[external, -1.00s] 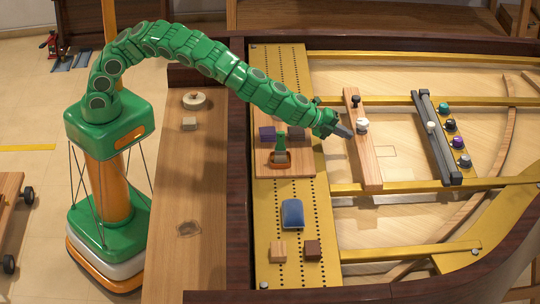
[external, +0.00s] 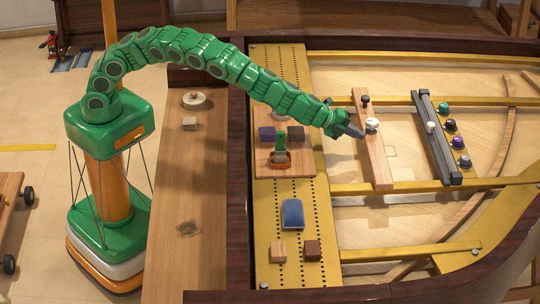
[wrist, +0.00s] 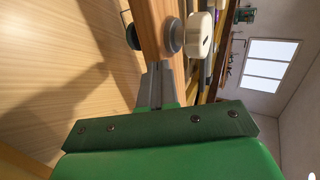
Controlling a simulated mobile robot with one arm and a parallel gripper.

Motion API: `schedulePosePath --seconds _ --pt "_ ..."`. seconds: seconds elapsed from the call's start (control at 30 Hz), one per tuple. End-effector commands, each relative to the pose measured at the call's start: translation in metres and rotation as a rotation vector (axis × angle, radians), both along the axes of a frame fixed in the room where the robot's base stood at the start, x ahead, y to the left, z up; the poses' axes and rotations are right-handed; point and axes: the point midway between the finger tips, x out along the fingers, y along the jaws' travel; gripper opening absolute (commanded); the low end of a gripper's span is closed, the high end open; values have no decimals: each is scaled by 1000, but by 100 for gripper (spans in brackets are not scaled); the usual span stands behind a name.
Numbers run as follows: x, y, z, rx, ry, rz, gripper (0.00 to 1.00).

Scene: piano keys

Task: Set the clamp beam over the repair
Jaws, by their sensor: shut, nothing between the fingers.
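The clamp beam looks to be the light wooden bar (external: 376,160), lying across two gold ribs of the frame, with a black knob and a white knob on it. The bar also fills the top of the wrist view (wrist: 152,22). My gripper (external: 361,134) is shut and empty, its tip at the bar's left side near the white knob; the tip (wrist: 158,68) looks against or very close to the bar. A faint square outline on the soundboard, probably the repair (external: 391,152), shows just right of the bar, which covers its left part.
A dark grey bar (external: 436,140) with a white knob lies to the right, beside several coloured knobs on a gold strip. A wooden board (external: 300,166) with blocks, a blue pad (external: 293,213) and two small blocks sit on the gold plate at left.

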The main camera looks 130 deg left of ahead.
Motion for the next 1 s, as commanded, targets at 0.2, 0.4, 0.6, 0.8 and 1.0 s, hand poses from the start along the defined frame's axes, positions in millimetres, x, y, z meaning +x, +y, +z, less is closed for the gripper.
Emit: schedulePosePath --seconds 0.2,0.4,0.6,0.8,1.0 --pt "14 12 0 -3 -3 -1 0" --pt "27 21 1 -6 -7 -2 0" --pt "35 32 0 -4 -3 -1 0" --pt "39 44 -2 2 2 4 0" --pt "38 48 -5 3 6 5 0"
